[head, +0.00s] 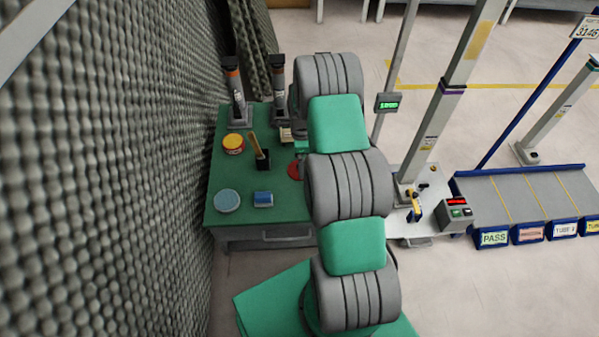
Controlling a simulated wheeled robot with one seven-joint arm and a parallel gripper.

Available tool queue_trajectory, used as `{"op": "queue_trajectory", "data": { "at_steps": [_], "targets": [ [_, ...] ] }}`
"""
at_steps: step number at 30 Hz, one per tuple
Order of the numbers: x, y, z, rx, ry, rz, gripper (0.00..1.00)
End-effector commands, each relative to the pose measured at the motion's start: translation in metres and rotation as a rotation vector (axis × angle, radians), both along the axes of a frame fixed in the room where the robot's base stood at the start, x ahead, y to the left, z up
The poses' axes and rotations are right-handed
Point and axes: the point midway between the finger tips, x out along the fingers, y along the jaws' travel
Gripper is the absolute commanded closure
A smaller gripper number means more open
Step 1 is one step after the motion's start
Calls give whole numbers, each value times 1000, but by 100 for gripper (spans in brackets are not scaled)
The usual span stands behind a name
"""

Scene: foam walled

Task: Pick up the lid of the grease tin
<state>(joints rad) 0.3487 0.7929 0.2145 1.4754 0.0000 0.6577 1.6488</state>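A round red tin (233,145) with a yellow top face stands on the green bench top (228,176), left of my arm. It looks like the grease tin; I cannot tell whether the yellow is its contents or a cover. A flat red round thing (295,170) lies on the bench right of the tin, partly hidden by my arm; it may be the lid. My grey and green arm crosses the middle of the view. My gripper is not visible.
A light blue round tin (227,201) and a blue block (263,199) sit near the bench's front. A dark holder (262,160) with a wooden-handled tool stands between tin and red disc. Two dark upright devices stand at the back. A foam wall (110,180) borders the left.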

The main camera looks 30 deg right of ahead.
Motion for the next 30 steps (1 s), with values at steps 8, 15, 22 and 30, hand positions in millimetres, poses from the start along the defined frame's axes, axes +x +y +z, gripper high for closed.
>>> {"op": "queue_trajectory", "data": {
  "at_steps": [8,15,22,30],
  "targets": [
    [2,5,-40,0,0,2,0],
    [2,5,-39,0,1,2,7],
    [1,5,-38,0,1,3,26],
    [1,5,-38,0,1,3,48]
  ]
}}
